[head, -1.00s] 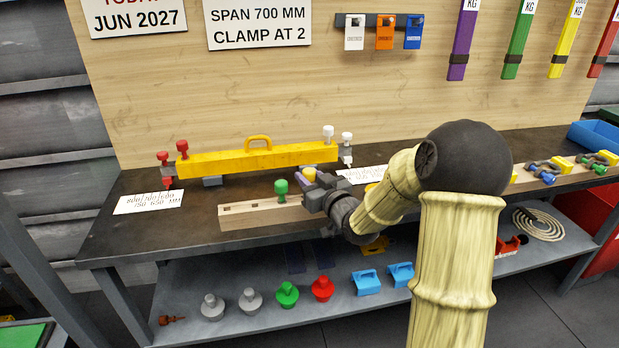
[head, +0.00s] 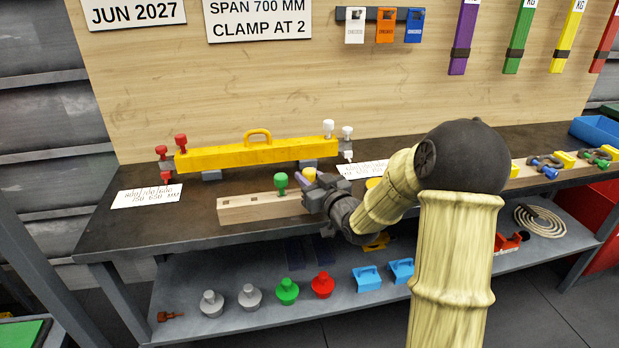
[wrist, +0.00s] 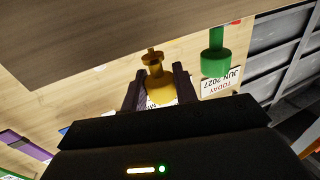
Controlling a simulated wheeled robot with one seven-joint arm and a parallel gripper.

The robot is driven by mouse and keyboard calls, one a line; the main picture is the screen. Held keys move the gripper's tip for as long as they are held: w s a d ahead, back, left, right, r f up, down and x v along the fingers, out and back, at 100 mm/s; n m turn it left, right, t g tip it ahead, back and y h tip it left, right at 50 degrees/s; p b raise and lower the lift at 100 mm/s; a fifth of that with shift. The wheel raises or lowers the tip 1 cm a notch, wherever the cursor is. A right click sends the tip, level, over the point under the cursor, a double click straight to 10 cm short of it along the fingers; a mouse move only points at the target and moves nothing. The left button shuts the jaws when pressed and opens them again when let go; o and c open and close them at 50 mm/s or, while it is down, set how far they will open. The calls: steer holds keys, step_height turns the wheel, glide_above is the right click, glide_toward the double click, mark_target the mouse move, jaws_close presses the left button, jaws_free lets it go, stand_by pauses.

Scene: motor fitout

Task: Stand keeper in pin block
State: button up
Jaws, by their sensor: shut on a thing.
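A yellow keeper (wrist: 158,82) is held upright between the fingers of my gripper (wrist: 156,88), which is shut on it. In the head view its yellow head (head: 309,174) shows just above my gripper (head: 314,192), at the right part of the wooden pin block (head: 250,208). The wrist view is upside down; the keeper's stem points toward the block there. I cannot tell whether its tip is in a hole. A green keeper (head: 281,180) stands in the block to the left; it also shows in the wrist view (wrist: 215,60).
A yellow lifting beam (head: 230,156) with red and white pins lies behind the block. Printed cards (head: 147,196) lie on the bench. The lower shelf (head: 240,318) holds grey, green and red weights and blue blocks.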

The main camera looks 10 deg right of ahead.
steer(key=shift+f+b, duration=0.5)
steer(key=shift+f, duration=0.15)
steer(key=o, duration=1)
steer(key=shift+b+v, duration=3.85)
steer(key=shift+v, duration=4.9)
